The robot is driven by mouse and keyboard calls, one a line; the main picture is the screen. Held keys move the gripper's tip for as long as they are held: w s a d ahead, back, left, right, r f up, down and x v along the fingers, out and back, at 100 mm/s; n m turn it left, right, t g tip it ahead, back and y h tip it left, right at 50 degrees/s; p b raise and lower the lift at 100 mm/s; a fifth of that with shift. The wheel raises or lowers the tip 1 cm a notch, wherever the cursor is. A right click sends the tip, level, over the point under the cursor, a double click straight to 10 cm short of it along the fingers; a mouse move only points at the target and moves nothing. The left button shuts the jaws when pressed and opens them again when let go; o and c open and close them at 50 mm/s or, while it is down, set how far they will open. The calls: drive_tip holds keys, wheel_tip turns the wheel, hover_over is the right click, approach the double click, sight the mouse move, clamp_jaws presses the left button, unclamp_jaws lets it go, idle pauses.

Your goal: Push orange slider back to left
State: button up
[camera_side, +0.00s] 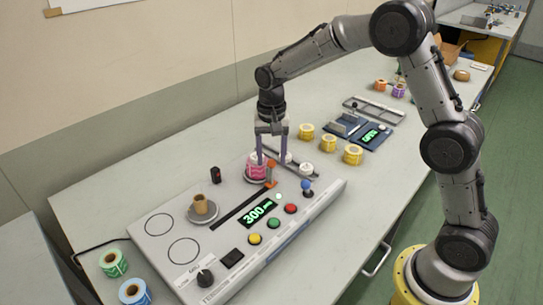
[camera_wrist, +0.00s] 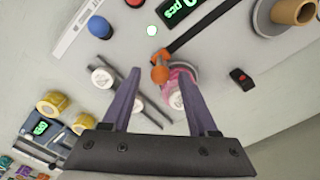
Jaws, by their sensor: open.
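The orange slider (camera_side: 271,172) stands upright on the grey machine panel, at the upper right end of a dark slot (camera_side: 236,208) in the side view. In the wrist view the slider (camera_wrist: 160,68) shows between the fingertips, close to a pink roll (camera_wrist: 181,84). My gripper (camera_side: 271,161) points down with its two purple fingers apart and nothing held. The fingers overlap the pink roll (camera_side: 256,170) and lie close to the slider in the side view. In the wrist view the open fingers (camera_wrist: 160,74) straddle the slider in the picture; contact cannot be told.
White round knobs (camera_side: 306,169) on a rail stand just right of my gripper. A brown core on a grey disc (camera_side: 202,214), a black switch (camera_side: 215,175), a blue-topped lever (camera_side: 307,187) and coloured buttons (camera_side: 255,239) stand around the slot. Yellow rolls (camera_side: 353,154) lie beyond.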

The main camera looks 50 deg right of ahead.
clamp_jaws()
idle(0.3)
idle(1.2)
